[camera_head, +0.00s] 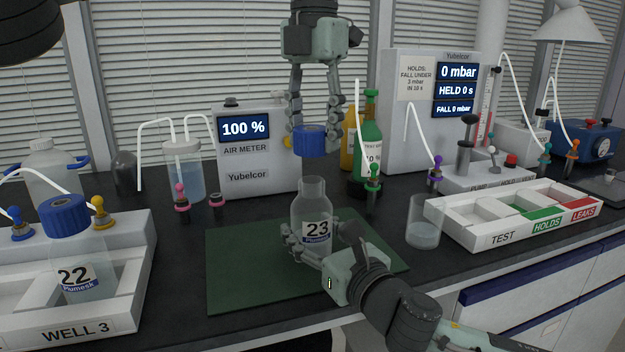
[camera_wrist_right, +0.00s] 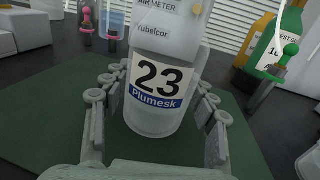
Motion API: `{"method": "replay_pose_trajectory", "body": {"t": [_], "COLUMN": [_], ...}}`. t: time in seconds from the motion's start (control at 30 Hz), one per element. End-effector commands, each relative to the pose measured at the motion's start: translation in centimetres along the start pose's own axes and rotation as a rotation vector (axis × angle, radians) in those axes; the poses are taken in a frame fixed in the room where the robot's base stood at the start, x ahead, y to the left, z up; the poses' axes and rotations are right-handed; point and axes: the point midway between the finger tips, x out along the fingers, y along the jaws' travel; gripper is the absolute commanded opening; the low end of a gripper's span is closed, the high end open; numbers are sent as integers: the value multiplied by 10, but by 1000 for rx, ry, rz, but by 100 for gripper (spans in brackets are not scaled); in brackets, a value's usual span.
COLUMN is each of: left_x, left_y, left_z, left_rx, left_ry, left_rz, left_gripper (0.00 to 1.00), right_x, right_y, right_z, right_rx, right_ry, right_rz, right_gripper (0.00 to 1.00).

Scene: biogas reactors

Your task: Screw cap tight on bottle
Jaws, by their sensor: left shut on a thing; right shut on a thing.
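A clear bottle (camera_head: 312,207) labelled 23 stands upright on the green mat (camera_head: 235,270); its open neck shows no cap. My right gripper (camera_head: 318,246) is shut around the lower part of this bottle. In the right wrist view the bottle (camera_wrist_right: 155,110) stands between the fingers of my right gripper (camera_wrist_right: 158,118). My left gripper (camera_head: 314,130) points down and is shut on a blue cap (camera_head: 310,142). The cap is above the bottle's mouth, with a visible gap between them. The bottle's rear side is hidden.
On the left, the WELL 3 tray (camera_head: 130,285) holds a blue-capped bottle 22 (camera_head: 82,265). The air meter (camera_head: 255,160) and a green bottle (camera_head: 369,140) stand behind. The mat's left part is clear.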

Motion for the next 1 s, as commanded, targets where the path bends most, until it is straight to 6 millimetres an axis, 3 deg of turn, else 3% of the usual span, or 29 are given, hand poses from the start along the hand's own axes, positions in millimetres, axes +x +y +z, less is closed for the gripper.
{"method": "replay_pose_trajectory", "body": {"t": [0.2,0.77,1.0], "left_x": [28,30,43], "left_y": [0,0,0], "left_z": [0,0,0], "left_rx": [1,0,2], "left_ry": [3,1,2], "left_rz": [-1,-1,-2], "left_gripper": [24,24,24], "right_x": [0,0,0], "right_y": [0,0,0], "right_z": [0,0,0], "right_rx": [0,0,0], "right_ry": [0,0,0], "right_rz": [0,0,0], "right_gripper": [6,6,6]}}
